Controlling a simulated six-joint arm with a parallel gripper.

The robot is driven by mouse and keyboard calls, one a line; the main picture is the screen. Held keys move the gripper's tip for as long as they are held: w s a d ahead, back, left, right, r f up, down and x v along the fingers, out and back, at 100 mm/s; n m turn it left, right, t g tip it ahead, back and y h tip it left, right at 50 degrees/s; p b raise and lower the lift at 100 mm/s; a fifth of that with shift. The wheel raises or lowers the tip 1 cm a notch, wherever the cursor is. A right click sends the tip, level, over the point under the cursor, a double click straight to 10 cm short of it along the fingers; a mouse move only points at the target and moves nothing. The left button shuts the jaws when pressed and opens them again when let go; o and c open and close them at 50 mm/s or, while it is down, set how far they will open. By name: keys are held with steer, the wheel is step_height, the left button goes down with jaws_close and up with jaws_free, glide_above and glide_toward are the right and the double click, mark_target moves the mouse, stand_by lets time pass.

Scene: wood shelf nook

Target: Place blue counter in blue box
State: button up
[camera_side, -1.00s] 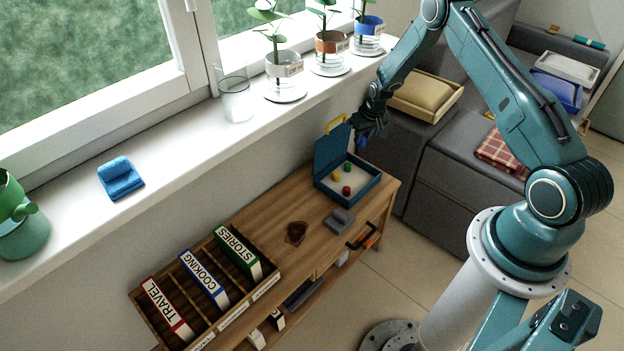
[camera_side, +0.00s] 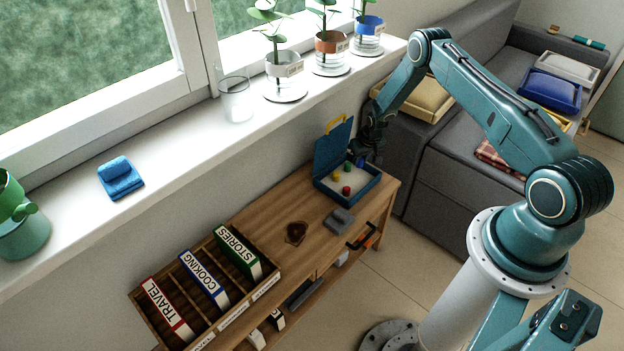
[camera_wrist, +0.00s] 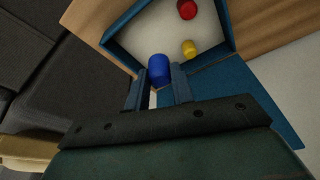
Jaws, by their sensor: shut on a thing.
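The blue box (camera_side: 345,203) stands open on the wooden bench, its lid (camera_side: 332,148) raised at the back left. A yellow counter (camera_side: 336,177), a red counter (camera_side: 346,190) and a green counter (camera_side: 348,166) are inside on its pale floor. My gripper (camera_side: 364,157) is shut on the blue counter (camera_wrist: 159,68), low over the box's far right part. In the wrist view the counter sits at the fingertips, beside the box's wall (camera_wrist: 122,28). The yellow (camera_wrist: 189,47) and red (camera_wrist: 187,10) counters show beyond it; the green one is hidden there.
A grey block (camera_side: 339,221) and a dark brown item (camera_side: 296,233) lie on the bench (camera_side: 280,215) near the box. A book rack (camera_side: 205,325) is at its left end. The windowsill (camera_side: 200,160) with potted plants runs behind; a grey sofa (camera_side: 460,185) is to the right.

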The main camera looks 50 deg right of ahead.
mark_target(361, 167)
steer(key=shift+f, duration=3.1)
steer(key=shift+f, duration=1.85)
steer(key=shift+f, duration=0.15)
steer(key=o, duration=1)
steer(key=shift+c, duration=0.2)
steer(key=shift+s+r, duration=0.1)
steer(key=shift+r, duration=0.6)
steer(key=v, duration=1)
steer(key=shift+r, duration=0.4)
